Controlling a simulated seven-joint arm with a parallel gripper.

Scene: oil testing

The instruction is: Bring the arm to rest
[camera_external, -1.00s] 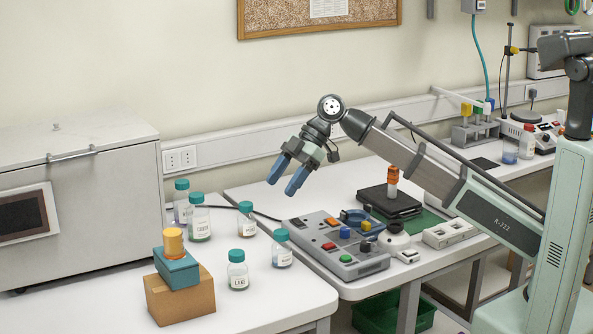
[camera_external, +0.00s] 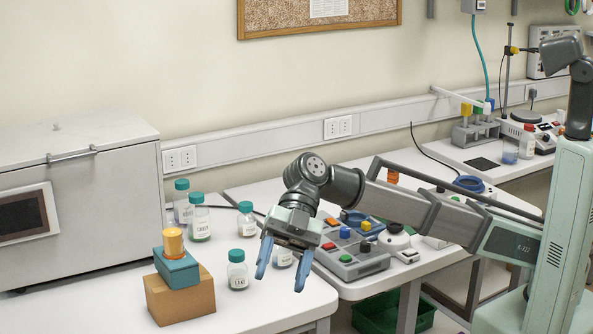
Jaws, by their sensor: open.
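My gripper (camera_external: 282,274) is open and empty, its two blue fingers pointing down above the front right part of the left table (camera_external: 250,307). It hangs in front of one teal-capped bottle (camera_external: 281,258) and partly hides it; I cannot tell how far apart they are. Another teal-capped bottle (camera_external: 238,271) stands just left of the fingers. My arm stretches left from its pale green column and is bent down at the wrist. It hides part of the control box (camera_external: 345,262) with coloured buttons.
Several more teal-capped bottles (camera_external: 200,220) stand at the table's back. A brown box (camera_external: 180,297) with a teal box (camera_external: 176,268) and a yellow cylinder (camera_external: 173,241) on top stands at front left. A grey chest (camera_external: 80,200) is behind. A green bin (camera_external: 395,314) is below.

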